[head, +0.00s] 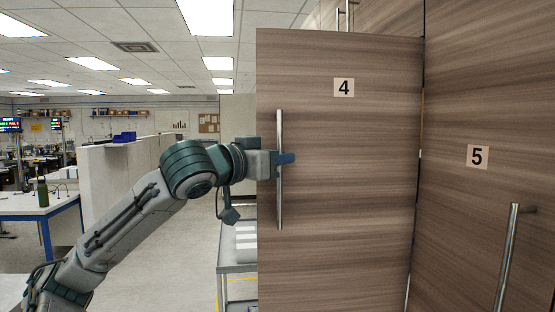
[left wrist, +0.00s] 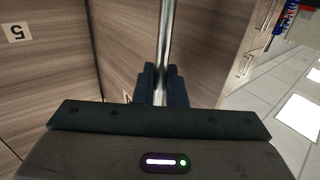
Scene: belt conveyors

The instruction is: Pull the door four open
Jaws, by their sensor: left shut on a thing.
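Door four (head: 345,180) is a brown wood-grain panel with a "4" label (head: 344,87) near its upper middle. A vertical metal bar handle (head: 280,205) runs near its left edge. My left gripper (head: 284,159) is shut on this handle at about mid-height. In the left wrist view the two dark fingers (left wrist: 160,84) close around the handle bar (left wrist: 165,30). The door stands at an angle to door five, with a narrow gap along its right edge. My right gripper is not in view.
Door five (head: 460,240), with its own bar handle (head: 507,260), stands at the right. A grey cart (head: 236,268) stands left of door four, partly hidden by it. A blue-edged table (head: 40,207) is far left. Open floor lies between.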

